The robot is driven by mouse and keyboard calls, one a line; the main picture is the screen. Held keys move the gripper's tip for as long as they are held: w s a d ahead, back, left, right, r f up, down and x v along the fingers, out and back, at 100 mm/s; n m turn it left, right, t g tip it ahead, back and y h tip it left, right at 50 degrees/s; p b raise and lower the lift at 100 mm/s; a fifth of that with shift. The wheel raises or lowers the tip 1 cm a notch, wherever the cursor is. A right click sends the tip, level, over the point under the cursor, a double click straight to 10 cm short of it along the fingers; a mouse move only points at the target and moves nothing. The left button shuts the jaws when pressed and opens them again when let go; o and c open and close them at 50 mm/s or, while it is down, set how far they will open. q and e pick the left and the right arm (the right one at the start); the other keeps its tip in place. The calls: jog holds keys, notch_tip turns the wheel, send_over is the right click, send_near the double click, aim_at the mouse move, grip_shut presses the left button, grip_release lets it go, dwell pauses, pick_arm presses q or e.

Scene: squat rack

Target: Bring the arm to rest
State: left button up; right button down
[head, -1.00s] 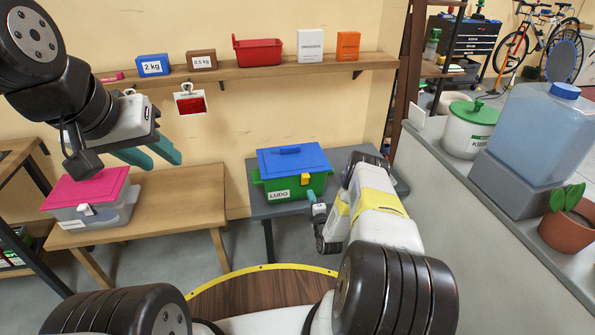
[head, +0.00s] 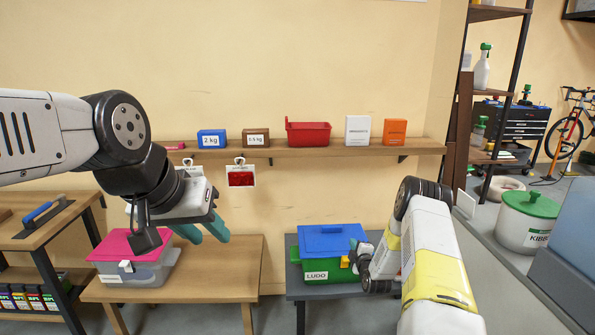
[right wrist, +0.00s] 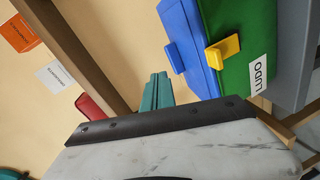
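My left gripper (head: 204,230) hangs at the end of my raised left arm, to the right of the pink-lidded box and above the wooden table. Its two teal fingers stand apart with nothing between them. My right arm reaches forward at the right of the head view, its wrist in front of the right side of the green LUDO box (head: 318,270). In the right wrist view, the teal fingers of my right gripper (right wrist: 157,90) lie together, with nothing seen between them. The LUDO box with its blue lid and yellow latch shows beside them (right wrist: 235,60); I cannot tell whether they touch.
The pink-lidded box (head: 137,268) stands on the wooden table (head: 205,290). A wall shelf (head: 275,151) carries a blue 2 kg box (head: 211,139), a brown box (head: 256,138), a red bin (head: 308,134) and two cartons. A grey counter (head: 492,280) lies at the right.

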notch_tip(320, 180, up, 18)
jog(key=a+m+g, duration=0.1)
jog(key=m+g, duration=0.1)
jog(key=m, duration=0.1)
jog(key=s+a+r+m+g, duration=0.2)
jog(key=s+r+m+g, duration=0.15)
jog(key=s+r, duration=0.85)
jog(key=s+a+r+m+g, duration=0.1)
jog(key=s+a+r+m, duration=0.1)
jog(key=s, duration=0.9)
jog(key=s+a+r+m+g, duration=0.1)
jog(key=s+r+m, duration=0.3)
jog(key=s, duration=0.8)
jog(key=s+a+r+m+g+y, duration=0.1)
jog(key=s+a+r+m+g, duration=0.1)
jog(key=s, duration=1)
jog(key=shift+a+r+m, duration=0.55)
jog(key=shift+a+r, duration=0.2)
jog(key=shift+r, duration=0.05)
